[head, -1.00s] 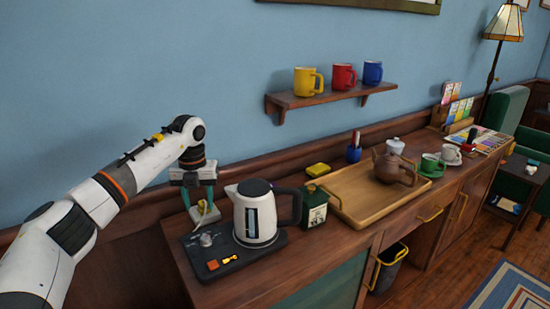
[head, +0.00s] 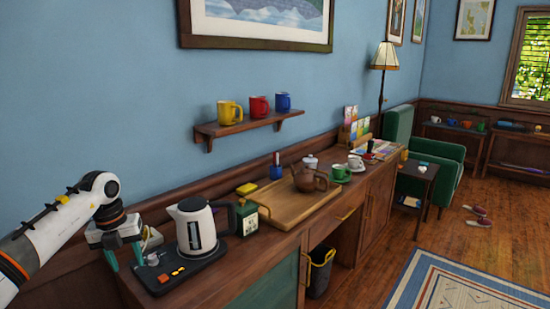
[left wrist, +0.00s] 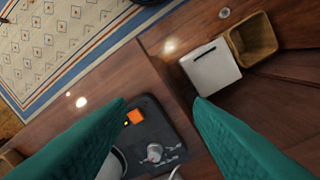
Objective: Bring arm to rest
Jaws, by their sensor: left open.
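My left arm (head: 62,225) comes in from the left in the head view, with its wrist bent down. My left gripper (head: 126,258) hangs at the left end of the wooden counter, left of the black base (head: 190,272) that carries the white kettle (head: 193,228). In the left wrist view its two teal fingers are wide apart, with nothing between the tips (left wrist: 160,98). The black base (left wrist: 163,128), with its orange switch and silver knob, lies beneath the fingers. My right gripper is in neither view.
A green tin (head: 246,218), wooden tray (head: 262,218) and brown teapot (head: 309,179) stand further along the counter. A wall shelf (head: 245,127) holds three mugs. A black bin (head: 319,273) stands below. Open floor and a blue-edged rug (head: 460,285) lie right.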

